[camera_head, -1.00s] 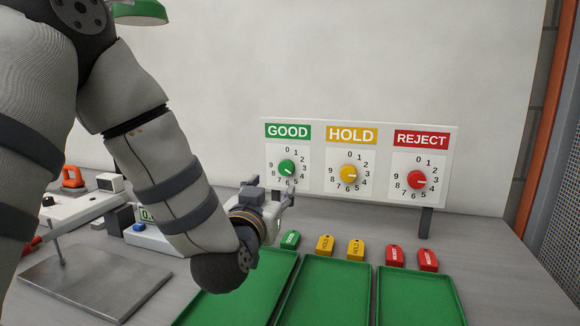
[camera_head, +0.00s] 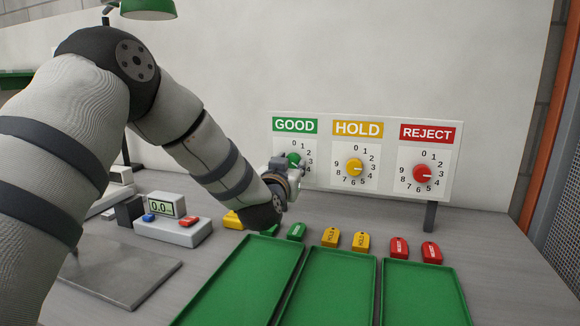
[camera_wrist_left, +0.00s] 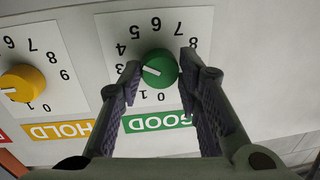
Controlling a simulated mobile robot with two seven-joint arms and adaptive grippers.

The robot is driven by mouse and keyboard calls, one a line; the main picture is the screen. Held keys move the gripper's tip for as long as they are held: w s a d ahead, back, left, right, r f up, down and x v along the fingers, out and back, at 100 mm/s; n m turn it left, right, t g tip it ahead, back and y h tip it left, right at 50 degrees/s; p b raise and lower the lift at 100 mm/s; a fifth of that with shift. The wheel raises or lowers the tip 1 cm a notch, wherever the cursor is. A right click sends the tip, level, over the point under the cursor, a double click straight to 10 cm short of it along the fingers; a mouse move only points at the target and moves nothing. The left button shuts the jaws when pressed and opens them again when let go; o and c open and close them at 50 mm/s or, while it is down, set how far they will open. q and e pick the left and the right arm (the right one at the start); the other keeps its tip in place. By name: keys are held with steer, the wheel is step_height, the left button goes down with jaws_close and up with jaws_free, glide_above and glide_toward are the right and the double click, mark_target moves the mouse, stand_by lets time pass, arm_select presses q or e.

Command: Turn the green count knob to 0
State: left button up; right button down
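The green knob (camera_head: 293,159) is on the dial under the GOOD label of the upright panel, partly hidden by my left gripper (camera_head: 297,166) in the head view. In the upside-down left wrist view the green knob (camera_wrist_left: 160,68) shows whole. Its white pointer line faces left there, toward the numbers around 2 and 3, partly covered by a finger. The 0 lies below the knob in that view. My left gripper (camera_wrist_left: 160,64) is open, with one fingertip on each side of the knob and gaps still visible. My right gripper is not in view.
The yellow HOLD knob (camera_head: 354,168) and red REJECT knob (camera_head: 423,173) are to the right on the same panel. Several coloured tags (camera_head: 331,237) lie below, behind green trays (camera_head: 327,290). A scale with a display (camera_head: 172,232) stands to the left.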

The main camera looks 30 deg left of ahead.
arm_select(q)
steer(key=c, duration=0.5)
steer(key=shift+o, duration=0.2)
steer(key=n, duration=0.5)
steer(key=shift+r+n, duration=0.1)
steer(key=shift+n, duration=0.2)
steer(key=n+h, duration=0.1)
steer(key=n, duration=0.4)
steer(key=shift+r+n+g, duration=0.1)
steer(key=shift+n+g, duration=0.2)
steer(key=shift+n, duration=0.1)
steer(key=n+h, duration=0.1)
steer(key=n, duration=0.4)
steer(key=shift+a+n, duration=0.1)
steer(key=shift+n, duration=0.3)
steer(key=n, duration=0.5)
steer(key=shift+r+h, duration=0.1)
steer(key=shift+h, duration=0.2)
